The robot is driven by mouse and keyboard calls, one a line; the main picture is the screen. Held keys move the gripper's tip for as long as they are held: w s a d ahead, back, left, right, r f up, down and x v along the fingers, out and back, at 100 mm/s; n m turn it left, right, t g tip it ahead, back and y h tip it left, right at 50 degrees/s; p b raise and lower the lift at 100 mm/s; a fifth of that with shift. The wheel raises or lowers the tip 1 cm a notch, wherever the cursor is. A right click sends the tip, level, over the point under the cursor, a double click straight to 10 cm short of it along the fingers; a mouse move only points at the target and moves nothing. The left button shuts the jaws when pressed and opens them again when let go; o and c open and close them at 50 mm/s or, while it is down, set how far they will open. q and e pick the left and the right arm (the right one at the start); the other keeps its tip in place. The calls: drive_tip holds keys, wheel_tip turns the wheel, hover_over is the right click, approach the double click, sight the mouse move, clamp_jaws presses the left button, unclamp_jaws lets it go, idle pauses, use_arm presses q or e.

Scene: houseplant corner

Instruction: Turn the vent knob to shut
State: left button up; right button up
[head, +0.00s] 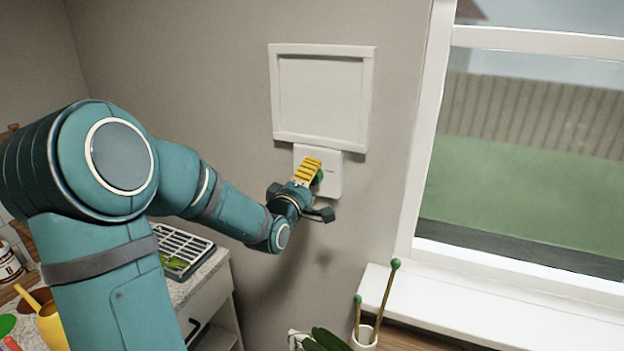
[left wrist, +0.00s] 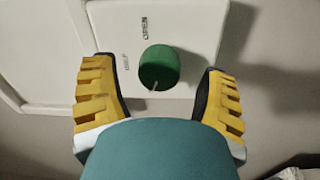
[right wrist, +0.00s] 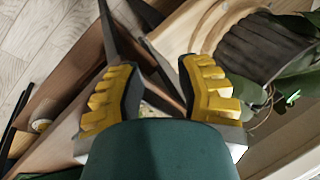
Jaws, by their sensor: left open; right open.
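The green vent knob (left wrist: 160,66) sits on a white wall plate (left wrist: 185,24). The plate reads OPEN above the knob and SHUT to its left in the left wrist view. A pale mark shows at the knob's lower edge, toward neither word. In the head view the knob (head: 319,177) is partly behind my left gripper (head: 317,190), below the white vent panel (head: 322,98). My left gripper is open, its yellow-padded fingers on either side of the knob with gaps showing. My right gripper (right wrist: 157,82) is open and empty, away from the knob.
A window (head: 520,150) with a white sill (head: 490,310) stands to the right. Green-tipped sticks (head: 386,300) stand in a white holder below. A counter with a slatted tray (head: 180,248) is at lower left. Plant leaves (right wrist: 290,82) show near my right gripper.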

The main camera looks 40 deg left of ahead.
use_arm(q)
drive_tip(key=v, duration=1.1)
drive_tip(key=shift+r, duration=0.1)
